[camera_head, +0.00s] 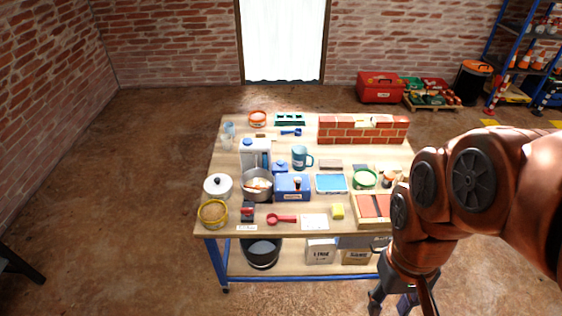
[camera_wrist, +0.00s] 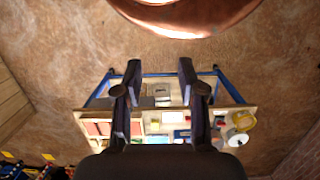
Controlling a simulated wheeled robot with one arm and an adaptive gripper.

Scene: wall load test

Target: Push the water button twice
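A grey-and-white water dispenser-like unit with a blue top (camera_head: 255,152) stands on the left half of the workbench (camera_head: 342,228), behind a metal mixing pot (camera_head: 257,191). A blue box-shaped device (camera_head: 292,187) sits to the right of the pot. I cannot make out which part is the water button. My gripper (camera_head: 390,302) hangs in front of the bench's near right side, well apart from these things. In the wrist view my gripper (camera_wrist: 160,76) has its two fingers spread, with nothing between them.
A small brick wall (camera_head: 362,130) stands at the back right of the bench.

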